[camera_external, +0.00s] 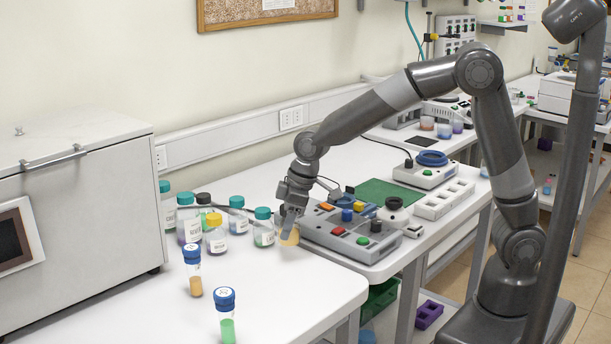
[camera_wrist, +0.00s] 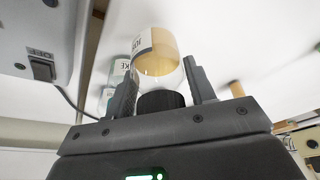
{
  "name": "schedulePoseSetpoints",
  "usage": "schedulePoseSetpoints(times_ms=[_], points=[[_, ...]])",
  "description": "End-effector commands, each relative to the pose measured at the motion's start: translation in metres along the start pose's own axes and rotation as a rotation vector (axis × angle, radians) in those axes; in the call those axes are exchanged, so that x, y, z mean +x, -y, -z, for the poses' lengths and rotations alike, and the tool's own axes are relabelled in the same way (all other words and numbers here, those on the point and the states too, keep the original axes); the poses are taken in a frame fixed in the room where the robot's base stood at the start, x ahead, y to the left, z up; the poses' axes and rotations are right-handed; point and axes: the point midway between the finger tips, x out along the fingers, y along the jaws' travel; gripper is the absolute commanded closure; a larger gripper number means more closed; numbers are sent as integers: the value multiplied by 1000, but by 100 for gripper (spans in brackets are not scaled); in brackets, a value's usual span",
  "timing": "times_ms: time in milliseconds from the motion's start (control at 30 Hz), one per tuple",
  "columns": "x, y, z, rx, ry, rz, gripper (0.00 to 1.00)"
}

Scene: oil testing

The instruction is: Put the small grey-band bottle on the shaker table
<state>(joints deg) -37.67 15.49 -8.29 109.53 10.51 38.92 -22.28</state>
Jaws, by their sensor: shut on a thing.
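My gripper (camera_external: 289,212) points down over the white bench and is shut on a small clear bottle (camera_external: 290,237) with amber liquid. In the wrist view the bottle (camera_wrist: 157,60) sits between the fingers of my gripper (camera_wrist: 163,88), its dark cap (camera_wrist: 160,101) toward the palm. A label with a dark band shows on its side. Whether its base touches the bench is unclear. Right beside it is a grey machine (camera_external: 352,232) with coloured caps or knobs on top. Behind is a device with a blue ring (camera_external: 432,158). I cannot tell which is the shaker table.
Several capped bottles (camera_external: 215,237) stand left of my gripper. Two blue-capped vials (camera_external: 194,271) (camera_external: 226,316) stand near the bench front. A large white box-like machine (camera_external: 75,215) fills the left. A green mat (camera_external: 390,193) lies behind the grey machine.

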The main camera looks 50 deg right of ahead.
Motion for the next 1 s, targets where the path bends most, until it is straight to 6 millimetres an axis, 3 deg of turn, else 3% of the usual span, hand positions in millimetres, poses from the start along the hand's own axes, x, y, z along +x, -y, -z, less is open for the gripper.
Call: schedulePoseSetpoints(times_ms=[333, 733, 767, 1000], points=[[37, 2, -10, 1, 2, 1, 78], [43, 1, -12, 1, 0, 0, 78], [42, 1, -12, 1, 0, 0, 48], [42, 1, -12, 1, 0, 0, 28]])
